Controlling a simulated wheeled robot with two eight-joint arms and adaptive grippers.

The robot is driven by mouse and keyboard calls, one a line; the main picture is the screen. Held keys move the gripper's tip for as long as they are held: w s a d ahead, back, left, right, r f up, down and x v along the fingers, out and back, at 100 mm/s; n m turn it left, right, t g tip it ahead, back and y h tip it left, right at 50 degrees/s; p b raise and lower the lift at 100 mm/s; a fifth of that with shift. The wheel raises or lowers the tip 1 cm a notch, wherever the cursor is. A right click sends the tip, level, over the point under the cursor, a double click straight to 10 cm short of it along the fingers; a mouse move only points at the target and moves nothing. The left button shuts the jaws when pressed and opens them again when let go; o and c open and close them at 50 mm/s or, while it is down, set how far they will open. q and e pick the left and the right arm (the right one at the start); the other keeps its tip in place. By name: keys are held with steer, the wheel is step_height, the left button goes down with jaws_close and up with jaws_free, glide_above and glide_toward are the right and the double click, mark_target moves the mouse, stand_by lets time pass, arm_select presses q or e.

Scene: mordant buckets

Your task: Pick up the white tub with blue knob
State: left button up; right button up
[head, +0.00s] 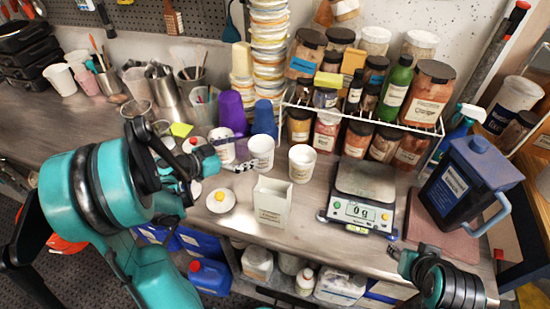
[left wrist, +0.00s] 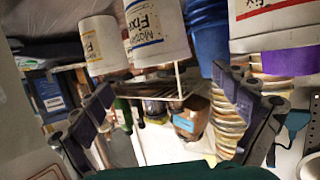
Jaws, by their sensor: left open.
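No blue knob shows clearly. Three white tubs stand in a row on the metal bench: a left one (head: 221,146), a middle one (head: 261,152) and a right one (head: 302,162). In the left wrist view the middle tub (left wrist: 155,32) has a blue-edged label, the right tub (left wrist: 103,46) a yellowish one, and the left tub (left wrist: 270,22) a red one. My left gripper (head: 238,166) is open and empty, in front of the left and middle tubs. It also shows in the left wrist view (left wrist: 163,84). My right gripper (head: 399,255) is at the bench's front edge, its fingers unclear.
A lid with a yellow knob (head: 221,201) lies near the front edge. A white square container (head: 272,200) stands in front of the tubs. A scale (head: 361,207) is to the right, and a wire rack (head: 350,122) of jars is behind. Purple (head: 232,112) and blue cups (head: 264,119) stand close behind.

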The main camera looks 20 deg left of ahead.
mark_target(271, 142)
arm_select(q)
steer(key=b+x, duration=0.2)
steer(key=x, duration=0.5)
steer(key=shift+w+a+f+b, duration=0.1)
steer(key=shift+w+f+b, duration=0.1)
steer(key=shift+b, duration=0.15)
arm_select(e)
step_height(271, 142, down, 3)
steer(key=shift+r, duration=0.15)
arm_select(q)
steer(key=shift+w, duration=0.25)
steer(key=c, duration=1.9)
